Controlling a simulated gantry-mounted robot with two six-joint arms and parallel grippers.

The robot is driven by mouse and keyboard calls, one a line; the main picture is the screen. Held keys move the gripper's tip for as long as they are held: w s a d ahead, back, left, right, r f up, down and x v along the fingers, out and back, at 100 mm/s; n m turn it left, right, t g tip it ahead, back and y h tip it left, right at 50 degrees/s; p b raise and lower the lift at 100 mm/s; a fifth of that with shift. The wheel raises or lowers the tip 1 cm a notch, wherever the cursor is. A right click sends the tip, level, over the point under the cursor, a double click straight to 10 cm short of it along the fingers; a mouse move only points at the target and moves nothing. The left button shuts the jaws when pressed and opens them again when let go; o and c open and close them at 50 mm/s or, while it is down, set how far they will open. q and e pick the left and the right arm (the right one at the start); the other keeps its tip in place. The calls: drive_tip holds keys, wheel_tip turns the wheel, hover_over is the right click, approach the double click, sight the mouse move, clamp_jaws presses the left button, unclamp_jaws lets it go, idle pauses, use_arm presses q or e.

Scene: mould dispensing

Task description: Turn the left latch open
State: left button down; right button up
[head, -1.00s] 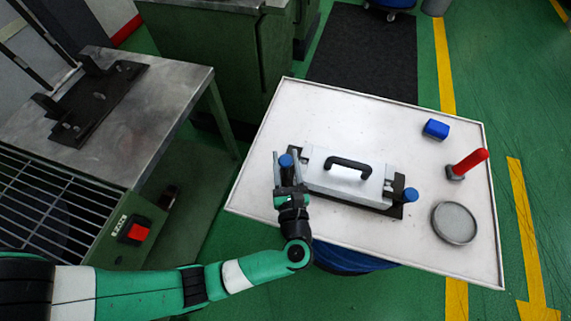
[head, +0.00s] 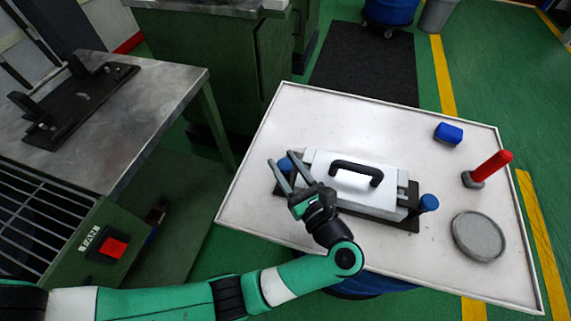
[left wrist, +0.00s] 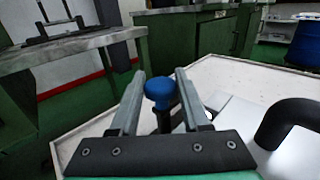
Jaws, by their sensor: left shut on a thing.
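The left latch (head: 285,164) has a blue knob at the left end of a white mould box (head: 318,162) with a black handle (head: 357,171). My left gripper (head: 281,159) is shut on this latch, its fingers pointing up and left. In the left wrist view the blue knob (left wrist: 160,90) stands between the two grey fingers, on a dark stem partly hidden by the gripper. The right latch (head: 428,203), also blue-knobbed, is at the mould's other end, clear of the gripper. My right gripper is out of view.
The mould sits on a white-topped table (head: 330,112). A blue block (head: 449,133), a red-handled tool (head: 490,167) and a round grey dish (head: 478,236) stand to the right. A metal bench (head: 165,95) with a black fixture is at left. The table's back is clear.

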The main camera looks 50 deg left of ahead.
use_arm(q)
drive_tip(key=shift+c, duration=1.9)
unclamp_jaws()
drive_tip(key=shift+a, duration=0.15)
drive_tip(key=d, duration=0.3)
drive_tip(key=s+d+b, duration=0.1)
drive_tip(key=d, duration=0.3)
drive_tip(key=s+d+b, duration=0.1)
drive_tip(key=d, duration=0.3)
drive_tip(key=shift+d+f, duration=0.1)
drive_tip(key=shift+f, duration=0.15)
drive_tip(key=shift+s+d+r, duration=0.15)
drive_tip(key=shift+d+r, duration=0.05)
